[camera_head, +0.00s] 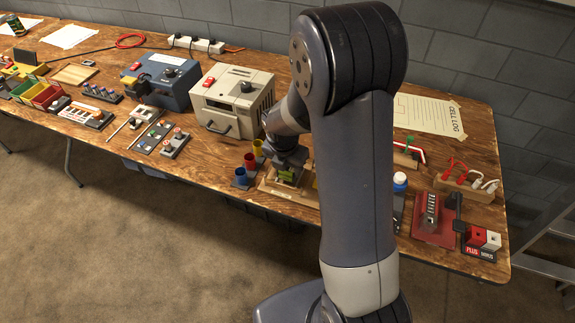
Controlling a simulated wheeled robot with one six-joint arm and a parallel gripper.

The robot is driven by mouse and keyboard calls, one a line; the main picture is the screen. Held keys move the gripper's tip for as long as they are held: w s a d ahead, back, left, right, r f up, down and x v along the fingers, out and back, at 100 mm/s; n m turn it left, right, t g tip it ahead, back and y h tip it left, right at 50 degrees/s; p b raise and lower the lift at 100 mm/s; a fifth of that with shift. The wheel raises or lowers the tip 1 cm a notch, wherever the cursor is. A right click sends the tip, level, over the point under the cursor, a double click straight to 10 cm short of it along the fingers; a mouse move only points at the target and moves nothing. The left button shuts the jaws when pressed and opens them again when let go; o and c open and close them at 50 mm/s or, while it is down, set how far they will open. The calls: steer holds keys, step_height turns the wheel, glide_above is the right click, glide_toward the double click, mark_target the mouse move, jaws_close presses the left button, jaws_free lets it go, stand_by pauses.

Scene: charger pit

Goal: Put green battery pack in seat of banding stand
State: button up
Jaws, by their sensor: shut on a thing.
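My gripper (290,166) points down over the wooden banding stand (298,206), near the middle of the bench. It is shut on the green battery pack (287,176), which shows as a small green patch below the jaws. The pack is low, at or just above the stand; I cannot tell whether it touches the seat. The seat and the stand's right side are largely hidden by my gripper and arm. A yellow part shows beside the pack, close to my arm.
Red, yellow and blue cups (249,161) stand just left of the banding stand. A cream box device (232,98) and a blue one (157,79) stand behind. A red-based device (433,224) and a wooden block with leads (464,182) are at right. My arm hides the middle.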

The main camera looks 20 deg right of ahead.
steer(key=shift+f+b, duration=0.4)
steer(key=shift+f, duration=0.45)
stand_by(0.6)
steer(key=o, duration=1.4)
steer(key=shift+o, duration=0.2)
steer(key=shift+r, duration=0.1)
steer(key=shift+r+p, duration=3.25)
steer(key=shift+r, duration=0.2)
steer(key=shift+f, duration=0.1)
step_height(320, 180, down, 7)
steer(key=b, duration=0.6)
steer(key=shift+r, duration=0.2)
